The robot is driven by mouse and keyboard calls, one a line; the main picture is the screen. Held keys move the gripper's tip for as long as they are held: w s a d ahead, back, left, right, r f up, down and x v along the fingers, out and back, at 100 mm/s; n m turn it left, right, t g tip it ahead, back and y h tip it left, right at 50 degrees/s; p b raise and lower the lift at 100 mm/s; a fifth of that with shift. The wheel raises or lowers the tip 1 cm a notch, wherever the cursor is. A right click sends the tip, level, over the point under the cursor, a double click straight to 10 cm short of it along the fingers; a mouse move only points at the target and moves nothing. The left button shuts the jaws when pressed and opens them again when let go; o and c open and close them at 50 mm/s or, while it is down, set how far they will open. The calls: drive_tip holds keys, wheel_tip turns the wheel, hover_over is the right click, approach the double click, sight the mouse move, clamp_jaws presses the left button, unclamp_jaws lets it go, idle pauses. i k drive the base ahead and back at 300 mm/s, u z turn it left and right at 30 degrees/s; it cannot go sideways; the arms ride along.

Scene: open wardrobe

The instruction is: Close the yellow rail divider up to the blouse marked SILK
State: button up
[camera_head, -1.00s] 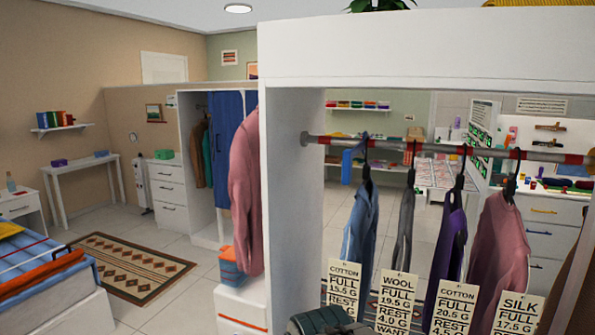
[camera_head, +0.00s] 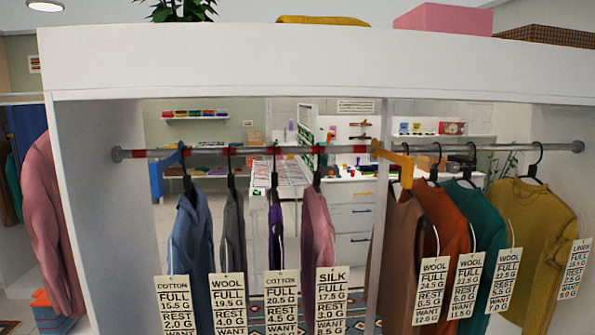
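The yellow rail divider (camera_head: 393,160) hangs on the rail (camera_head: 345,151) right of the middle in the head view. The pink blouse (camera_head: 318,222) hangs to its left, and its tag (camera_head: 331,300) reads SILK. A stretch of bare rail lies between the blouse's hanger and the divider. A brown garment (camera_head: 398,250) hangs just right of the divider, close to it. A blue divider (camera_head: 163,170) is on the rail near its left end. My gripper is not in view.
Left of the silk blouse hang a blue garment (camera_head: 190,240), a grey one (camera_head: 233,225) and a purple one (camera_head: 276,220). Orange (camera_head: 445,240), teal (camera_head: 487,240) and mustard (camera_head: 530,230) garments hang on the right. White wardrobe panels (camera_head: 95,190) frame the rail.

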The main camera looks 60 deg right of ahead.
sight(407, 162)
drive_tip(key=z, duration=2.9)
